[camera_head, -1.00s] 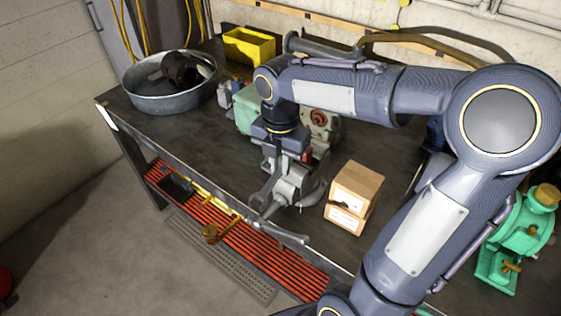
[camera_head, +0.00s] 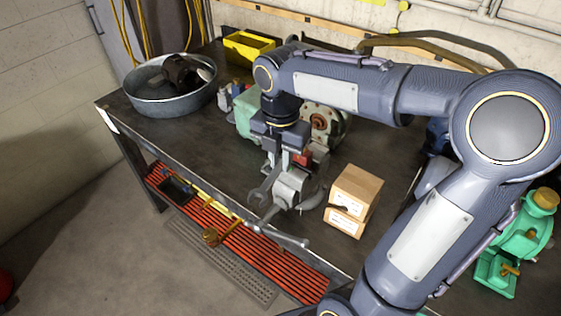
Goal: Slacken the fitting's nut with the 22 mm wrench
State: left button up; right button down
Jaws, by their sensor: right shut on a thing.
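My right gripper (camera_head: 282,150) points down over the vise area at the bench's front edge. It is shut on a grey wrench (camera_head: 264,186), whose open jaw slants down to the left, in front of the grey vise (camera_head: 293,188). The size mark on the wrench cannot be read. I cannot make out the fitting or its nut clearly, nor whether the wrench touches it; gripper and vise hide that spot. My left gripper is not in view.
Cardboard boxes (camera_head: 354,200) stand right of the vise. A green motor (camera_head: 244,112) is behind the gripper, and a green pump (camera_head: 518,245) stands at right. A round metal tub (camera_head: 170,107) and yellow bin (camera_head: 249,47) are at the back left. The bench's left front is clear.

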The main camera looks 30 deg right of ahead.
jog(key=w+m, duration=1.2)
jog(key=shift+m, duration=0.3)
dwell(0.8)
jog(key=shift+w, duration=0.1)
jog(key=shift+f, duration=0.25)
jog(key=shift+f+b, duration=0.6)
jog(key=shift+f, duration=0.1)
jog(key=shift+f, duration=0.2)
dwell(0.5)
jog(key=shift+f+b, duration=0.35)
jog(key=shift+f, duration=0.15)
